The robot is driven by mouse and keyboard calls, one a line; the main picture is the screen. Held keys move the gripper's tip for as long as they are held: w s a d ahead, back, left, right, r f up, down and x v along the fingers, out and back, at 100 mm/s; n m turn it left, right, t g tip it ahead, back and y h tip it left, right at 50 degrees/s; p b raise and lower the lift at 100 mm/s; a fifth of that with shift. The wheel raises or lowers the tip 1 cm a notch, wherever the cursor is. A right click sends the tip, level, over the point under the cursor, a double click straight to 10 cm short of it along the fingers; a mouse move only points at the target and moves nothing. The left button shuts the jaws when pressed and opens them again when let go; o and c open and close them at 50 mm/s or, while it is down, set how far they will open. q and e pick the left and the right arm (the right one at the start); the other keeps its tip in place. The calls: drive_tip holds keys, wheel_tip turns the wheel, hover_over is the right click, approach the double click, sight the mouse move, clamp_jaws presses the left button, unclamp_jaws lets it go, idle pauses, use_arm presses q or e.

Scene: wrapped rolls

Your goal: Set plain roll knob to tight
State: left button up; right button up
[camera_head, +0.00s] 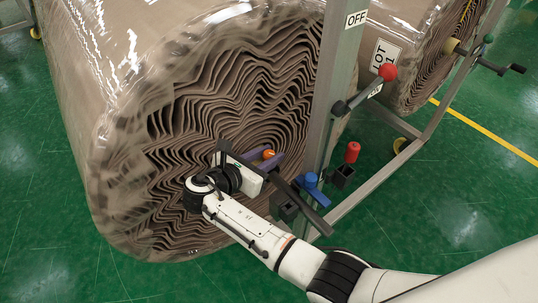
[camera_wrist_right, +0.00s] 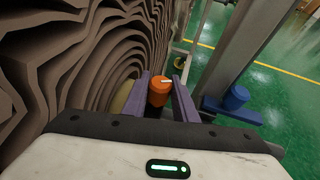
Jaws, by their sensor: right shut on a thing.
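The large plastic-wrapped brown roll (camera_head: 240,75) fills the left of the head view, with its layered end facing me and no lot label visible on it. A small orange knob (camera_head: 268,153) sits near the centre of that end. My right gripper (camera_head: 265,159) reaches it, with purple fingers on either side. In the right wrist view, the orange knob (camera_wrist_right: 158,95) stands between the fingertips and has a pale mark on top. The gripper is shut on it. The knob's base is partly hidden by the gripper. My left gripper is out of view.
A grey post (camera_head: 338,70) with an OFF label stands right of the roll. A red-ended lever (camera_head: 388,72), a red knob (camera_head: 352,152) and a blue knob (camera_head: 311,180) are near it. Another roll (camera_head: 405,40) labelled LOT 1 is behind. Green floor (camera_head: 460,190) is open at right.

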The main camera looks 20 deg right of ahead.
sight(269, 153)
drive_tip(key=o, duration=1)
drive_tip(key=shift+o, duration=0.2)
wheel_tip(269, 153, up, 10)
drive_tip(key=shift+r+p, duration=0.1)
drive_tip(key=shift+p, duration=0.65)
drive_tip(key=shift+s, duration=0.1)
